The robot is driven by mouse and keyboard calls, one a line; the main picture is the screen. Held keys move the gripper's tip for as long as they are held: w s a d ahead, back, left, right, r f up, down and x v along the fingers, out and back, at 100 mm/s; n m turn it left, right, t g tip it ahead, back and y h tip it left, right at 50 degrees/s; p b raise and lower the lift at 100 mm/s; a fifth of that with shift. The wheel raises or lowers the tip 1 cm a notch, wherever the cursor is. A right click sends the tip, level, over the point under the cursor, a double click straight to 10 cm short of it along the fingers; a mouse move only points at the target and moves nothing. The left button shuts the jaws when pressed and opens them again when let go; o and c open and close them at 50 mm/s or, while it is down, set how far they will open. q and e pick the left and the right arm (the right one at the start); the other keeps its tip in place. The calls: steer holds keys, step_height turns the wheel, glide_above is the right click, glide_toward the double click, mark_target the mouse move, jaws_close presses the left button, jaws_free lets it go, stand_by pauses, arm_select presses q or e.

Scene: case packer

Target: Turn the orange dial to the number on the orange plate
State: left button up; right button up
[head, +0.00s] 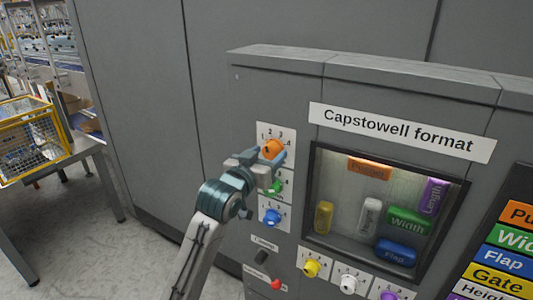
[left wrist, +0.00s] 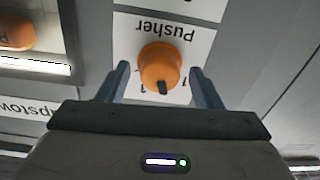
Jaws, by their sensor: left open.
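The orange dial (head: 272,149) sits on a white numbered card at the top of a column of dials on the grey panel. In the left wrist view the dial (left wrist: 159,66) shows upside down under the word Pusher. Its dark pointer mark lies between a 1 and another digit, probably 3. My left gripper (head: 271,160) is open, with one finger on each side of the dial; I cannot tell whether they touch it. The orange plate (head: 370,168) hangs at the top of the lit window; its number is not readable. My right gripper is not in view.
A green dial (head: 275,187) and a blue dial (head: 271,216) sit close below. The window (head: 340,236) holds several coloured plates. Yellow (head: 311,268) and white (head: 348,284) dials sit under it. A red button (head: 275,284) is low on the panel.

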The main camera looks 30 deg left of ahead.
arm_select(q)
steer(key=c, duration=1)
steer(key=m+p, duration=0.1)
steer(key=m, duration=0.2)
steer(key=shift+m+p, duration=0.85)
steer(key=shift+m, duration=1.45)
steer(key=o, duration=1)
